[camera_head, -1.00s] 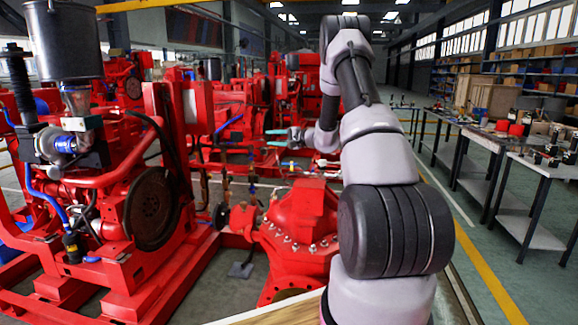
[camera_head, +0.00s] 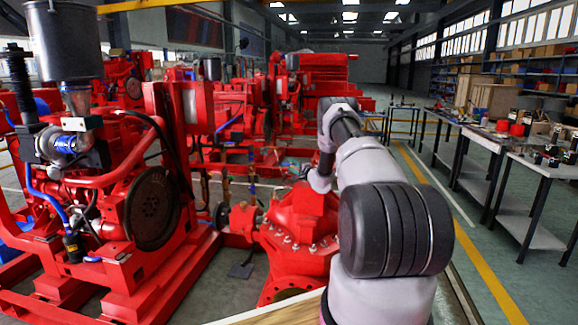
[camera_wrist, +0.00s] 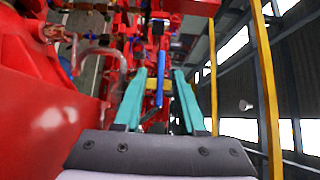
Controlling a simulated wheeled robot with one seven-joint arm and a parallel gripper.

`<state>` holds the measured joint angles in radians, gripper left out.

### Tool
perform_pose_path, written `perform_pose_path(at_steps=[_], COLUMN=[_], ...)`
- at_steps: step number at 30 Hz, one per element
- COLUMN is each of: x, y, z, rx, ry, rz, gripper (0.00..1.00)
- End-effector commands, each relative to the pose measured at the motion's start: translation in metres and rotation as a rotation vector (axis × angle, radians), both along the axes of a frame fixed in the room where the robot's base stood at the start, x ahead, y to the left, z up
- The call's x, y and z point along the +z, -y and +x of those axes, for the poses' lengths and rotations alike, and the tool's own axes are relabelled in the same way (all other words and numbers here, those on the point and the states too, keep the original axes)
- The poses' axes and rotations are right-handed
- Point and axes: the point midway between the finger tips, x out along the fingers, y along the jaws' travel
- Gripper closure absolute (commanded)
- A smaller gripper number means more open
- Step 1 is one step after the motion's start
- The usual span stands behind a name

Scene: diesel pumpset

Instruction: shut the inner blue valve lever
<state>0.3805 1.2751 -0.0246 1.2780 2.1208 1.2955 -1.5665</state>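A narrow blue lever (camera_wrist: 160,65) stands upright in the middle of the wrist view, ahead of my gripper. My gripper (camera_wrist: 160,74) has two teal fingers, spread apart and empty. The lever appears in the gap between them, with space on both sides; I cannot tell whether it is between the fingertips or farther off. I cannot make out which lever is the inner one. In the head view, my wrist is low behind the red pump casing (camera_head: 300,215), and the fingers and lever cannot be made out there.
In the wrist view, a large red body (camera_wrist: 45,110) is close on the left, with a pale curved pipe (camera_wrist: 103,52) beside it. In the head view, a red diesel engine (camera_head: 150,205) stands left. Work tables (camera_head: 520,160) and open floor lie on the right.

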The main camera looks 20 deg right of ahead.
Motion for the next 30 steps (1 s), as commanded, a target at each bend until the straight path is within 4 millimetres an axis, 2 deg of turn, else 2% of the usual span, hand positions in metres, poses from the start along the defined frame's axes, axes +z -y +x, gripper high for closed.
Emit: perform_pose_path(at_steps=[6, 16, 19, 30], x=[0.0, 0.0, 0.0, 0.0], y=[-0.005, -0.005, -0.005, -0.005], z=[0.022, 0.025, 0.025, 0.024], rx=[0.002, 0.001, 0.001, 0.001], ry=[0.001, -0.001, -0.001, -0.002], rz=[-0.001, 0.0, 0.0, 0.0], gripper=[0.6, 0.6, 0.98, 1.0])
